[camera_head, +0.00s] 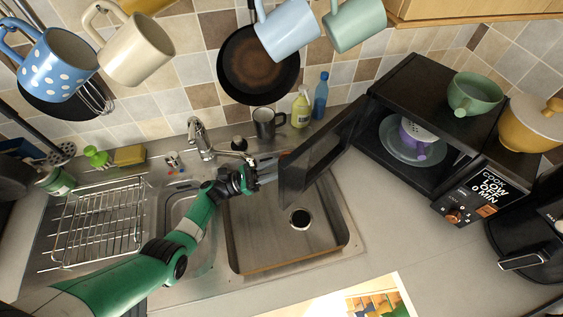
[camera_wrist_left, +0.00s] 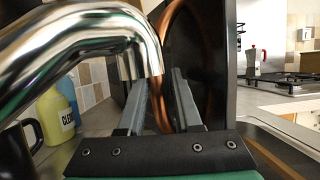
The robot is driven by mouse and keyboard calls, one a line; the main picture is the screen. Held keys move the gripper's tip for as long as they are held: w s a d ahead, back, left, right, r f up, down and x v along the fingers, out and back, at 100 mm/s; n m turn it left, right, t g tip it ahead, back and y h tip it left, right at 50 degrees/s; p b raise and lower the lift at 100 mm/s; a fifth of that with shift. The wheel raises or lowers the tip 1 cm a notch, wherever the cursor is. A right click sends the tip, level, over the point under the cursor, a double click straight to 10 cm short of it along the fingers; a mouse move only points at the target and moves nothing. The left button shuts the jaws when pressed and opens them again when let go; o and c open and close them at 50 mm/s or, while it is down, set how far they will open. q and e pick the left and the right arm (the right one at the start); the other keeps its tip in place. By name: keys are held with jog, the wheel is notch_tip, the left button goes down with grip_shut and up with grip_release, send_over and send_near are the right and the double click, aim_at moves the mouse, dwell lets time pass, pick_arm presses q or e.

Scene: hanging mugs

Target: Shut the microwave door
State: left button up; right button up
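The black microwave (camera_head: 399,124) stands at the right with its front open. Its dark door (camera_head: 318,152) is swung wide open to the left, over the sink's back edge. My left gripper (camera_head: 272,168) is just left of the door's outer edge, pointing toward it. In the left wrist view, my fingers (camera_wrist_left: 160,105) are apart, with a curved copper-coloured bar (camera_wrist_left: 163,60) showing between or just beyond them. The dark door (camera_wrist_left: 218,75) fills the view behind; whether the fingers touch anything is unclear. My right gripper is not in view.
The chrome faucet (camera_head: 199,137) is close by my left wrist and large in the left wrist view (camera_wrist_left: 75,40). A purple mug (camera_head: 416,139) on a plate is inside the microwave. A dark mug (camera_head: 267,124) and bottles (camera_head: 301,109) stand behind the door.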

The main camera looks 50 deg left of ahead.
pick_arm(q)
jog(key=shift+w, duration=0.1)
grip_shut()
dwell(1.4)
